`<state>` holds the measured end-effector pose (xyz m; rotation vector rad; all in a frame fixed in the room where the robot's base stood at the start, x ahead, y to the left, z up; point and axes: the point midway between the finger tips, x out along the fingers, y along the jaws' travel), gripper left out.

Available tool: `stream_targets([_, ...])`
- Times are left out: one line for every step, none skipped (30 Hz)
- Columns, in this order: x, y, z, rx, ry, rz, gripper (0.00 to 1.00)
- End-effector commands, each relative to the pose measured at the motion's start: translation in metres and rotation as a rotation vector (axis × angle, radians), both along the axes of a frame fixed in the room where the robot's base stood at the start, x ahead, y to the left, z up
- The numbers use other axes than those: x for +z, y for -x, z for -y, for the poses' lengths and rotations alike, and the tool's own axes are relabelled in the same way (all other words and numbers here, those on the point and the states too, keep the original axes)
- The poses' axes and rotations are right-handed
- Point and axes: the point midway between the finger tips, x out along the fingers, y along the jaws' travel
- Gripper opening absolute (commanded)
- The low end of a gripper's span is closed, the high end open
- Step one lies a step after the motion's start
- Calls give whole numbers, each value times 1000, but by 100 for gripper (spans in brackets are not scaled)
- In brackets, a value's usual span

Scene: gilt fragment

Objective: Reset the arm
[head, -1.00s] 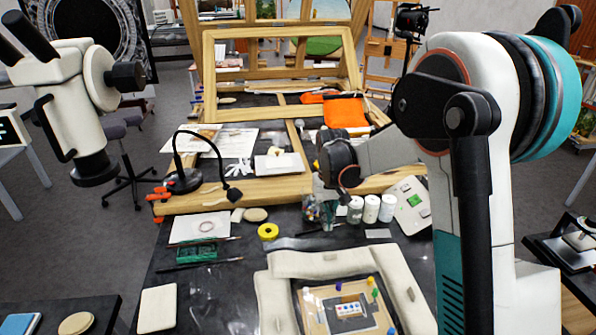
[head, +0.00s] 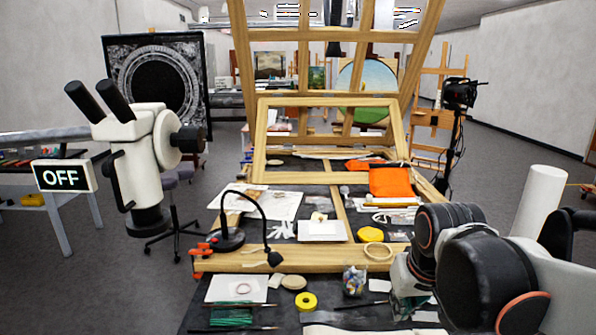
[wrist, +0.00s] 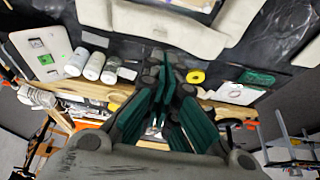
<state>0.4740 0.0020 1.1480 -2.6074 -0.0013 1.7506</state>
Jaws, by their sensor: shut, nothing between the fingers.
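My arm is folded low at the right of the head view. My gripper (head: 404,300) hangs at its left end, over the right side of the dark worktable, with its fingers partly cut off from clear view. In the wrist view my gripper (wrist: 166,62) shows teal and grey fingers that come together at the tips with nothing between them. The worktable's objects lie beyond and around the fingertips there.
A black lamp (head: 229,238) and a white microscope (head: 140,165) stand at left. White jars (wrist: 94,66) show in the wrist view. A pale cushioned frame (wrist: 165,24) lies on the table.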

Motion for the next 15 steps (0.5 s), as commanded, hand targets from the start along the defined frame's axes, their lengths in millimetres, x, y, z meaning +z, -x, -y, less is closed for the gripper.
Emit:
stream_targets([1, 14, 0, 0, 0, 20, 0])
stream_targets([2, 21, 0, 0, 0, 35, 0])
stream_targets([3, 30, 1, 0, 0, 52, 0])
stream_targets([3, 37, 1, 0, 0, 66, 0])
stream_targets([4, 43, 1, 0, 0, 79, 0])
stream_targets([3, 52, 1, 0, 0, 98, 0])
stream_targets([2, 59, 1, -1, 1, 110, 0])
stream_targets([2, 64, 1, -1, 1, 124, 0])
stream_targets([1, 72, 1, -1, 1, 141, 0])
stream_targets([0, 77, 1, -1, 1, 153, 0])
stream_targets([-2, 82, 1, -1, 1, 165, 0])
stream_targets([-3, 88, 1, -1, 1, 179, 0])
stream_targets([-5, 92, 1, -1, 1, 189, 0])
stream_targets([-6, 96, 1, -1, 1, 197, 0])
stream_targets([-7, 99, 2, -1, 1, 207, 0])
